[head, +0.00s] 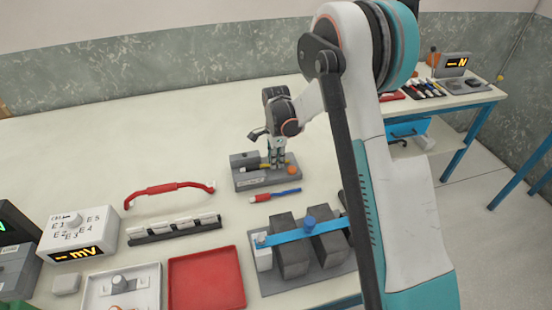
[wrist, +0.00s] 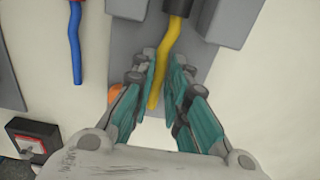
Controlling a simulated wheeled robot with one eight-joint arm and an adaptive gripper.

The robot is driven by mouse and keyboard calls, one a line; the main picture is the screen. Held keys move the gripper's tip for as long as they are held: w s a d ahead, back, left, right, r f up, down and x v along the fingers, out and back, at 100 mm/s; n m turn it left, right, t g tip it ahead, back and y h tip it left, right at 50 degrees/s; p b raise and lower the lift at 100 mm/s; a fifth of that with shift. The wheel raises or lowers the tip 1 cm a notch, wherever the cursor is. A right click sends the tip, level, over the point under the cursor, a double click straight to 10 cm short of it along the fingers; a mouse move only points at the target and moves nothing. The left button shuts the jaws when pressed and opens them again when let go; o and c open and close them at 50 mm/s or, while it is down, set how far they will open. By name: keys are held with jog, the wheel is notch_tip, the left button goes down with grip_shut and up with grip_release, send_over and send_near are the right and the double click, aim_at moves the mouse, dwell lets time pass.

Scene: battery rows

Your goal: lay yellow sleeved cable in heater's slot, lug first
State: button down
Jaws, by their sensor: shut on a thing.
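The grey heater (head: 262,182) is a flat base with raised blocks on the table's far middle. In the wrist view, two grey blocks (wrist: 218,22) stand at its top edge with a gap between them. The yellow sleeved cable (wrist: 166,48) runs from that gap down between my fingers, slightly bent.
An orange knob (head: 291,170) sits right beside my gripper. A blue cable with a red sleeve (head: 275,195) lies in front of the heater. The table behind is clear.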

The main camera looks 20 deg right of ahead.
jog(key=c, duration=1.5)
grip_release()
jog(key=s+r+n+t, duration=0.15)
jog(key=s+r, duration=0.25)
jog(key=r, duration=0.6)
jog(key=s+r+n, duration=0.3)
jog(key=r, duration=0.7)
jog(key=s+r+n+t, duration=0.2)
jog(key=s+r+n, duration=0.15)
jog(key=s, duration=0.45)
jog(key=s+r+n+t, duration=0.2)
jog(key=s+r+n, duration=0.15)
jog(key=s, duration=0.45)
jog(key=s+f+n, duration=0.1)
jog(key=s+n, duration=0.1)
jog(key=s, duration=0.1)
jog(key=s+n+t, duration=0.1)
jog(key=s+n, duration=0.1)
jog(key=s, duration=0.1)
jog(key=s+f+n, duration=0.1)
jog(key=s+n, duration=0.1)
jog(key=s, duration=0.1)
jog(key=shift+s+d+f+n+t, duration=0.25)
jog(key=shift+s+d+f+t, duration=0.1)
jog(key=shift+s+d, duration=0.05)
